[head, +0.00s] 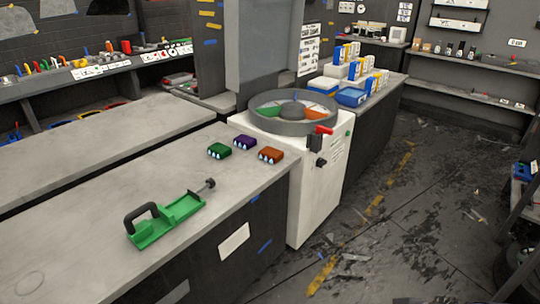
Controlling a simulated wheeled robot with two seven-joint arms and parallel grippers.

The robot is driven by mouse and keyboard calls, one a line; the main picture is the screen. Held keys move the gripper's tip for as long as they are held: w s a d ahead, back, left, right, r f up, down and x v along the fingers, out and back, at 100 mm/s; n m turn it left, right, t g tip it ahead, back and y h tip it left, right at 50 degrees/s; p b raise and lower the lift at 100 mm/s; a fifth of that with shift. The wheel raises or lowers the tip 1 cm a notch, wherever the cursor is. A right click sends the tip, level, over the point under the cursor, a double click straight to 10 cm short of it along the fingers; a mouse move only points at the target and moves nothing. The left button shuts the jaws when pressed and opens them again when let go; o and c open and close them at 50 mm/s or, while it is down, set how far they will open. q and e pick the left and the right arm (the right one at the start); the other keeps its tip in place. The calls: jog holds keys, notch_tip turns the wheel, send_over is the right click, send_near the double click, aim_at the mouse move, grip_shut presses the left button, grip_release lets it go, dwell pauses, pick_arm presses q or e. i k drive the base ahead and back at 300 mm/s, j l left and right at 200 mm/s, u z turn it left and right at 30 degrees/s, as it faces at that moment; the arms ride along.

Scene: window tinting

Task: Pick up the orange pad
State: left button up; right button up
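An orange pad (270,155) lies on the grey bench top (95,215), close to its right end and beside the white machine. A purple pad (245,142) lies just behind and left of it, and a green pad (219,151) lies further left. The three pads are small blocks with pale marks on their front faces, and they sit apart from each other. Neither of my grippers shows in the head view.
A green tool with a black handle (165,220) lies nearer on the bench. A white machine (320,185) with a round divided top (290,113) stands at the bench's end. A rear bench (100,135) runs behind. The floor at right is open, with scattered debris.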

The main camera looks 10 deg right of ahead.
aim_at(272, 155)
jog(key=u, duration=0.35)
jog(key=i+l+u, duration=0.6)
jog(key=l+u, duration=0.3)
jog(key=l, duration=0.15)
jog(key=i+l, duration=0.15)
jog(key=l, duration=0.2)
jog(key=i+l, duration=0.15)
jog(key=l, duration=0.2)
jog(key=i+l, duration=0.1)
jog(key=l, duration=0.25)
jog(key=i+l+u, duration=0.1)
jog(key=l, duration=0.25)
jog(key=i+l, duration=0.2)
jog(key=l, duration=0.15)
jog(key=i+l, duration=0.1)
jog(key=l, duration=0.25)
